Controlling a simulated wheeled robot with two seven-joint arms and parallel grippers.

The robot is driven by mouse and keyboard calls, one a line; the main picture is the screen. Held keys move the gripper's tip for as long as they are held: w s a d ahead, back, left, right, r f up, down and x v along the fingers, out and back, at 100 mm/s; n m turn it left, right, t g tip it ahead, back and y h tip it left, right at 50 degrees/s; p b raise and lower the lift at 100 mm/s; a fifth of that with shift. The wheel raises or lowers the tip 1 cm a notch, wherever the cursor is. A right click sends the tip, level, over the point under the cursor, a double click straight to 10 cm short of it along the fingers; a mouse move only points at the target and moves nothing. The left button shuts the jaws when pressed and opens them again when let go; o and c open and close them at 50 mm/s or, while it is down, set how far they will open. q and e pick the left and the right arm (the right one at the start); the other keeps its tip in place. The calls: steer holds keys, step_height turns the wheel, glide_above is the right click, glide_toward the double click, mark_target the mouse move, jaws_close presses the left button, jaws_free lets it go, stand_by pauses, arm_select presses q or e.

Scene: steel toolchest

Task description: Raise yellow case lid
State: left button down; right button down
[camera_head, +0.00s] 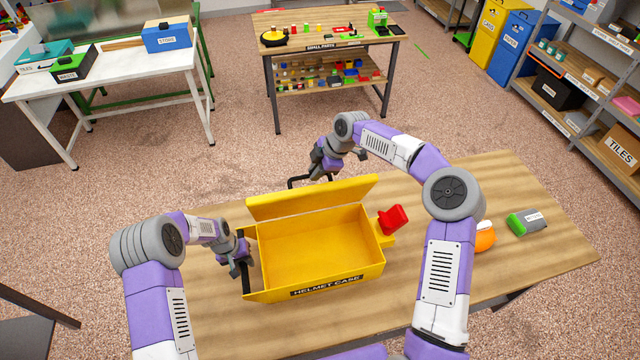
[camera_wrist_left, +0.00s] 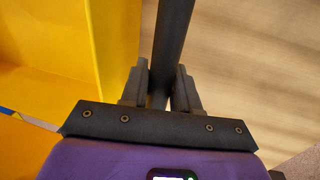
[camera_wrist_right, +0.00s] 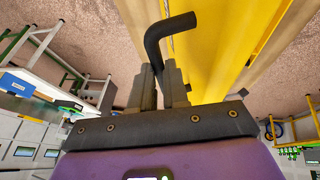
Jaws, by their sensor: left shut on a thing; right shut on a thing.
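The yellow case (camera_head: 315,250), labelled HELMET CASE, sits on the wooden table with its empty inside showing. Its lid (camera_head: 312,200) stands raised along the far side. My left gripper (camera_head: 240,265) is at the case's left side; in the left wrist view it (camera_wrist_left: 161,82) is shut on a dark bar handle (camera_wrist_left: 173,35) beside the yellow wall. My right gripper (camera_head: 320,172) is behind the lid, shut on the black lid handle (camera_head: 293,182). In the right wrist view the bent handle (camera_wrist_right: 168,32) rises from between the fingers, next to the yellow lid.
A red part (camera_head: 393,219) sticks out at the case's right side. An orange object (camera_head: 484,238) and a grey and green item (camera_head: 527,222) lie on the table (camera_head: 540,260) to the right, partly past my right arm. Open floor lies behind the table.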

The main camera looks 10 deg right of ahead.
steer(key=w, duration=0.6)
steer(key=shift+w, duration=0.15)
stand_by(0.4)
steer(key=c, duration=1.1)
jaws_free()
steer(key=shift+f, duration=0.1)
steer(key=v, duration=1.2)
